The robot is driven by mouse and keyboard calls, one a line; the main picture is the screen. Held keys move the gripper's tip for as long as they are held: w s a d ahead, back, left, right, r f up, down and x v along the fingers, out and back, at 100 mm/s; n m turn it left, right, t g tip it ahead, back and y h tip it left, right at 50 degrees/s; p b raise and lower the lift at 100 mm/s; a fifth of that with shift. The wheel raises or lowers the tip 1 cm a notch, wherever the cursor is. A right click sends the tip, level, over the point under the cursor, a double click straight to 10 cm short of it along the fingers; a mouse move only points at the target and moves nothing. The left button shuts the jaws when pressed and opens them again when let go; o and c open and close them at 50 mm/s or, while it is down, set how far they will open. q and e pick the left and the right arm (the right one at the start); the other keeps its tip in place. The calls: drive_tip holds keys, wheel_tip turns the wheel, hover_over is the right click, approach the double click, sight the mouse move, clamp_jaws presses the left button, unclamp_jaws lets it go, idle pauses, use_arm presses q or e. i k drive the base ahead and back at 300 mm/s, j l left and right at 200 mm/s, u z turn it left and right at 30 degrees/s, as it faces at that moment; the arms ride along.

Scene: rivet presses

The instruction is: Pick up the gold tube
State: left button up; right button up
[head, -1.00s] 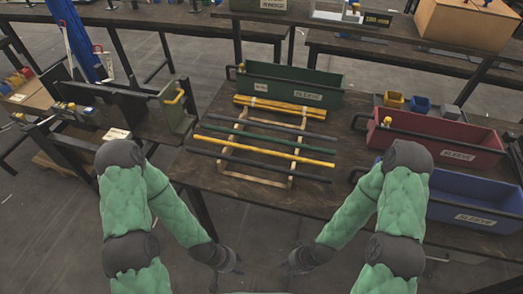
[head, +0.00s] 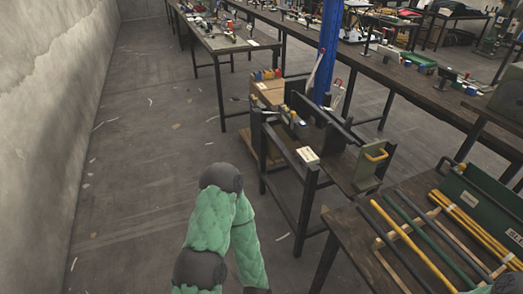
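The gold tube (head: 412,246) lies across a light wooden rack (head: 390,267) on the dark table (head: 345,232) at the lower right, and its near end runs out of the picture. A green tube (head: 420,227) and dark tubes lie roughly parallel to it on the rack. More yellow bars (head: 470,225) lie behind them, against the green bin. My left arm shows at the bottom, left of the table, but its gripper is below the picture edge. My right gripper is not in view; a dark shape in the lower right corner is too cut off to identify.
A dark stand (head: 310,150) with a greenish block (head: 368,168) and yellow handle stands at the table's left. A green bin (head: 485,195) is on the table at the right edge. Open floor (head: 150,170) lies between the stand and the left wall.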

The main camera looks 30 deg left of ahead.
sight(442, 279)
drive_tip(key=u, duration=0.5)
drive_tip(key=z, duration=1.3)
